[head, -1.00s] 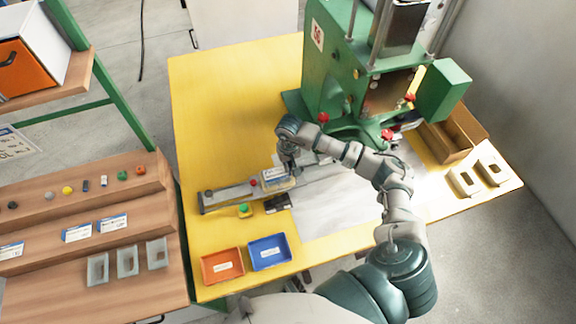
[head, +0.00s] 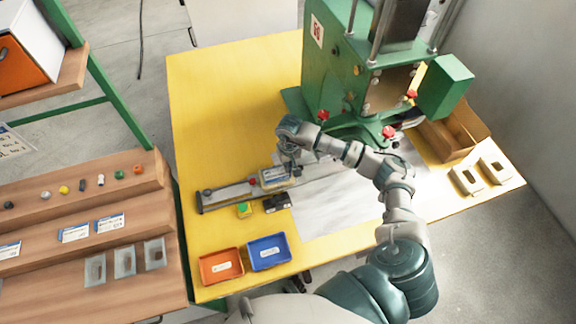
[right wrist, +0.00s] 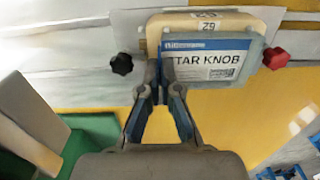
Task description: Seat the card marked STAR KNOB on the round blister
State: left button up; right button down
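The STAR KNOB card (right wrist: 208,62) is white with a blue header. In the right wrist view it lies face towards the camera over a clear blister (right wrist: 256,58); "TAR KNOB" is readable and a finger hides its left end. The card also shows in the head view (head: 274,178). My right gripper (right wrist: 158,75) has its fingertips close together at the card's left edge, one over its face and one outside it. It looks shut on that edge; the contact itself is hidden. In the head view my right gripper (head: 289,166) is beside the card. My left gripper is out of view.
A black knob (right wrist: 122,63) and a red knob (right wrist: 276,58) flank the card on the metal rail (head: 228,196). The green press (head: 345,85) stands behind. Orange (head: 221,266) and blue (head: 268,252) trays sit in front. The yellow table's back left is clear.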

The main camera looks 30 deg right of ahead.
jog(key=c, duration=1.5)
grip_release()
jog(key=shift+o, duration=1.3)
jog(key=shift+a, duration=0.15)
jog(key=c, duration=0.4)
jog(key=shift+c, duration=0.2)
jog(key=shift+r, duration=0.15)
jog(key=shift+r+p, duration=1.7)
jog(key=shift+r, duration=1.75)
